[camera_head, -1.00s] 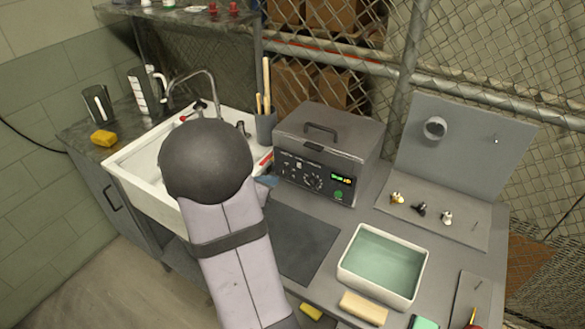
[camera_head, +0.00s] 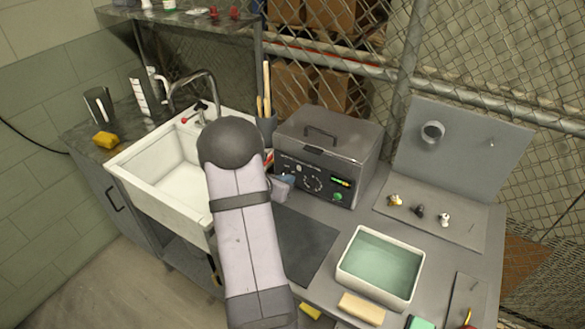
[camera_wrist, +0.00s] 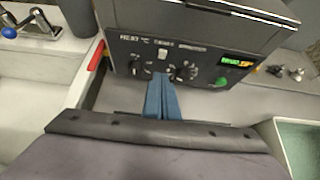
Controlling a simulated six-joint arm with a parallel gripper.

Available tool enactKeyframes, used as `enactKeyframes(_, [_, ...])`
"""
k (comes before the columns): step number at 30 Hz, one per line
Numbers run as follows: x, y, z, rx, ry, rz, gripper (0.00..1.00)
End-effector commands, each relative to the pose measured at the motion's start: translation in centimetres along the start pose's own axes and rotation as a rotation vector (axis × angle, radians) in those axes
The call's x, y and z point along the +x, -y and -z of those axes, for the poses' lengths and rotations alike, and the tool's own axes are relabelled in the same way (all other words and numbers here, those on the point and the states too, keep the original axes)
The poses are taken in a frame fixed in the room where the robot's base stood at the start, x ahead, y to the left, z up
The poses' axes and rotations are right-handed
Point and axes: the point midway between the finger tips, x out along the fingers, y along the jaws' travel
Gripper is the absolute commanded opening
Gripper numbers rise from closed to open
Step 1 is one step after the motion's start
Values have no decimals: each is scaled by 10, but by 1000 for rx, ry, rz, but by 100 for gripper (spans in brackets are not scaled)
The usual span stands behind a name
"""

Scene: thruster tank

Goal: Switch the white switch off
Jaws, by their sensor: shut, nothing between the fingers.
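A grey lidded machine (camera_head: 328,140) has a dark front control panel (camera_wrist: 195,65). The white switch (camera_wrist: 162,53) is a small white rocker in the upper middle of that panel in the wrist view. In the head view it is too small to judge its position. My gripper (camera_wrist: 163,78) has blue fingers, shut together and empty. In the wrist view its tips lie just below the white switch, between two dark knobs. In the head view my gripper (camera_head: 284,186) is in front of the panel's left part. I cannot tell whether it touches the panel.
The panel also has a lit green display (camera_wrist: 236,60) and a green button (camera_wrist: 221,82). A white sink (camera_head: 165,172) is at left. A tub of greenish liquid (camera_head: 380,265) stands at right front. A dark mat (camera_head: 305,245) lies before the machine.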

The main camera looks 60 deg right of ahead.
Motion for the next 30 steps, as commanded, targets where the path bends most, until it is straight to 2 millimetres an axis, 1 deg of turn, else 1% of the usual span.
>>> enactKeyframes(1, [3,1,-12,4,2,2,0])
enactKeyframes(7, [17,0,-24,2,3,1,0])
enactKeyframes(13, [23,0,-28,1,2,-1,0])
enactKeyframes(25, [24,0,-28,2,3,0,0])
enactKeyframes(30, [30,0,-36,4,4,-1,0])
